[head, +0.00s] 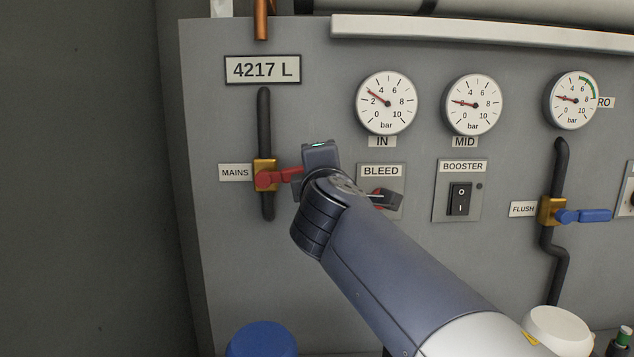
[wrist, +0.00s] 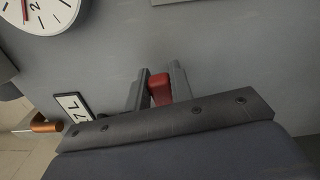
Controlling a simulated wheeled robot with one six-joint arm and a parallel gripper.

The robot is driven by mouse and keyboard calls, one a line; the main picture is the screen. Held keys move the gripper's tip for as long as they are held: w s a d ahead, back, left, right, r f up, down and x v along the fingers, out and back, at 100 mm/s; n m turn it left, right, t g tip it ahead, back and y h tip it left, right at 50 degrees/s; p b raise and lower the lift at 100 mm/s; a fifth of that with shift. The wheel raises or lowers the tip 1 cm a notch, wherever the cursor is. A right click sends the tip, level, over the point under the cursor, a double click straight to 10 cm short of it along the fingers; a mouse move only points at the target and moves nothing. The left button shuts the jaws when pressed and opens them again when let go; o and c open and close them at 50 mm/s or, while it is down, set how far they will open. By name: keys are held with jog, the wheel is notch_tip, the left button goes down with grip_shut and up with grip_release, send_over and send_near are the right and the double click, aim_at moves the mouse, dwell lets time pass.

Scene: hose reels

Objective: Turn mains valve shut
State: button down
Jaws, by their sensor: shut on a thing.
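The mains valve has a brass body (head: 264,174) on a dark vertical pipe (head: 264,110), beside the MAINS label (head: 235,172). Its red lever (head: 283,176) points to the right, nearly level and across the pipe. My gripper (head: 300,174) is shut on the outer end of this lever, and my gripper and arm hide its tip in the head view. In the wrist view the red lever (wrist: 160,88) sits between the two grey fingers of my gripper (wrist: 158,92).
A BLEED control (head: 385,196) is partly hidden behind my arm. To the right are a BOOSTER switch (head: 460,198) and a blue FLUSH lever (head: 585,215). Several gauges sit above. A blue round object (head: 262,340) stands low in front.

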jog(key=shift+d+f+m+b, duration=0.1)
jog(key=shift+f+m+b, duration=0.8)
jog(key=shift+b, duration=0.2)
jog(key=c, duration=1.2)
grip_release()
jog(key=shift+c, duration=0.2)
jog(key=s, duration=1)
jog(key=shift+s+d, duration=0.3)
jog(key=shift+s, duration=0.1)
jog(key=shift+w, duration=0.1)
